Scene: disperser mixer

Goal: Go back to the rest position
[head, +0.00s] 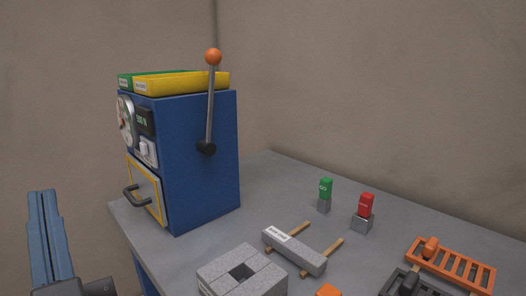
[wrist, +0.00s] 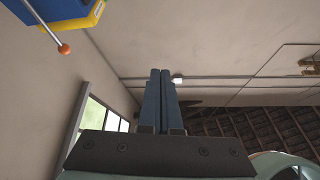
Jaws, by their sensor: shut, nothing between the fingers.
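My gripper (head: 42,192) stands at the lower left of the head view, its two blue fingers pointing up and pressed together. It is shut and empty, to the left of the table and apart from the blue machine (head: 205,165). In the wrist view my gripper (wrist: 160,72) points toward the ceiling, with nothing between the fingers. A corner of the blue machine (wrist: 60,8) shows at the upper left there, with the orange ball of its lever (wrist: 64,49).
The machine stands on a grey table (head: 270,185) with its lever (head: 210,105) upright. Yellow (head: 185,82) and green (head: 125,80) trays lie on top. Green (head: 325,188) and red (head: 366,204) pieces, a grey block (head: 242,275) and an orange rack (head: 452,265) stand to the right.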

